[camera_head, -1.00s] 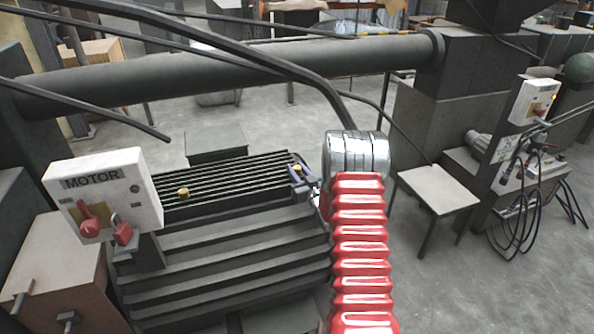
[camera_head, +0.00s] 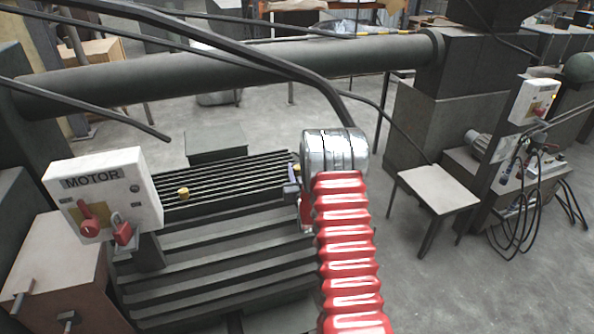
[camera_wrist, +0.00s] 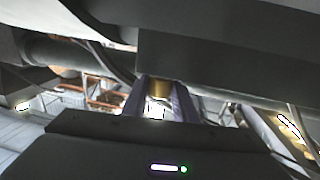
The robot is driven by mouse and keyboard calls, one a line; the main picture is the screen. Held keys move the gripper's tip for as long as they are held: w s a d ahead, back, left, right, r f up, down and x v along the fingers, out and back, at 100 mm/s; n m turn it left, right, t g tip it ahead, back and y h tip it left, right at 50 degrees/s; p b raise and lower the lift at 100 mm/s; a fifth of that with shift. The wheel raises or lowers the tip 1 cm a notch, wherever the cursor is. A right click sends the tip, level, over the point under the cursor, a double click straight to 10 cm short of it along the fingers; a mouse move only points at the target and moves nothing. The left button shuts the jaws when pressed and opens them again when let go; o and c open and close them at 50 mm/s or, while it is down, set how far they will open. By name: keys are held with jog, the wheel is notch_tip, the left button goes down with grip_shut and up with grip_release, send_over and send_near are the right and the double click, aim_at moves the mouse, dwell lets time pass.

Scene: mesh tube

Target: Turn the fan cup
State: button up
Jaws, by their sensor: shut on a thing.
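A small brass fan cup (camera_head: 296,168) sits at the right end of the ribbed dark motor top, partly hidden by my gripper (camera_head: 291,187). In the wrist view the brass cup (camera_wrist: 159,88) shows between the two purple fingers of my gripper (camera_wrist: 160,102), which are shut on it. A second, similar brass cup (camera_head: 183,193) stands free on the left part of the motor top.
A white MOTOR switch box (camera_head: 105,197) with red handles stands at the left. A thick dark pipe (camera_head: 220,72) and cables cross behind the motor.

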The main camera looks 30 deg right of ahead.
jog(key=shift+r+m+g+h, duration=0.1)
jog(key=shift+m+g+h, duration=0.6)
jog(key=shift+m+h, duration=0.45)
jog(key=o, duration=1)
jog(key=shift+o, duration=0.2)
jog(key=v, duration=1.3)
jog(key=shift+s+a+f, duration=0.25)
jog(key=shift+s+a, duration=0.05)
